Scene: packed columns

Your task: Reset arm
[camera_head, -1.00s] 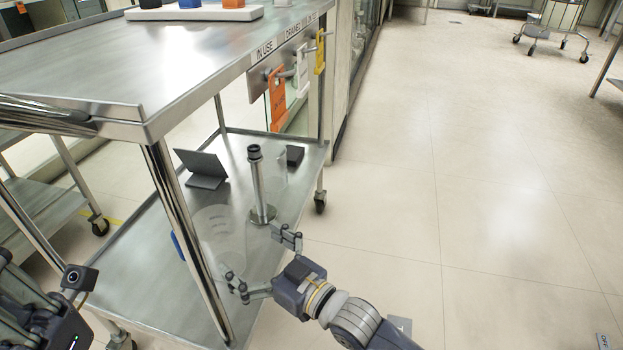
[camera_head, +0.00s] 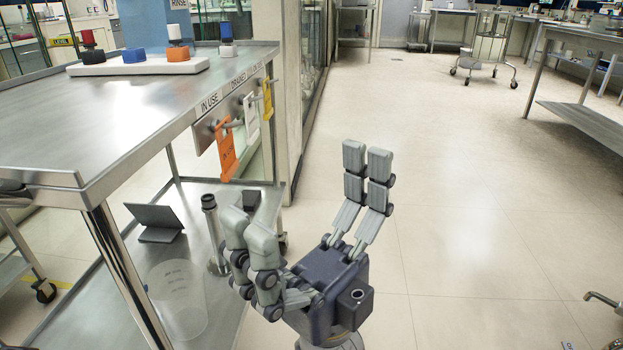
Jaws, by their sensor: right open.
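My right gripper (camera_head: 306,196) is open and empty, raised in front of the cart's right side with its fingers spread wide and pointing up and away. Its left finger overlaps the view of the lower shelf, and its right finger stands over open floor. A metal column (camera_head: 215,240) stands upright on the lower shelf, left of the gripper and partly hidden by its finger. A clear graduated beaker (camera_head: 178,300) stands nearer on that shelf. My left gripper is not in view.
The steel cart's top (camera_head: 150,110) holds a white rack (camera_head: 135,66) with coloured caps at the back. Orange (camera_head: 226,150), white (camera_head: 250,116) and yellow (camera_head: 267,100) tags hang on its side. A dark angled stand (camera_head: 156,222) is on the lower shelf.

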